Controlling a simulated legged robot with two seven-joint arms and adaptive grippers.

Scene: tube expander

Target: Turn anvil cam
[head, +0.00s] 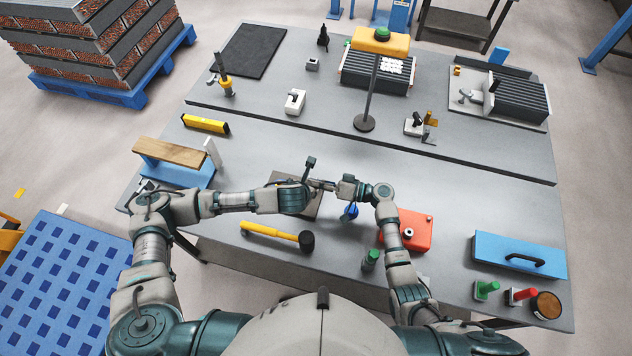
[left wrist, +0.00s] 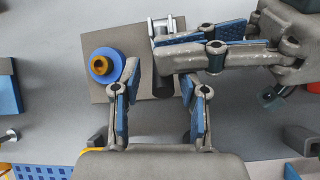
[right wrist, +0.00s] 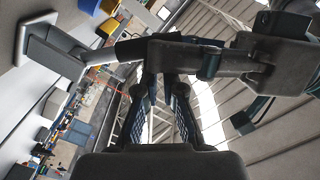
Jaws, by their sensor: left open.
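A grey-beige plate (head: 303,205) lies on the front table, partly covered by my grippers. In the left wrist view a blue disc (left wrist: 93,62) with an orange hub (left wrist: 101,65) sits at its left side. A metal bracket (left wrist: 166,27) stands at its top edge, and a dark rod (left wrist: 162,86) shows below my right gripper. My left gripper (left wrist: 156,78) is open above the plate, the disc just outside its left finger. My right gripper (left wrist: 165,50) reaches across from the right near the bracket. Its fingertips are partly covered, so its grip is unclear.
A yellow-handled hammer (head: 275,234) lies in front of the plate. A red block (head: 410,230) and a blue box (head: 518,254) stand to the right. A wooden-topped blue stand (head: 172,165) is at the left. The table strip behind the grippers is mostly clear.

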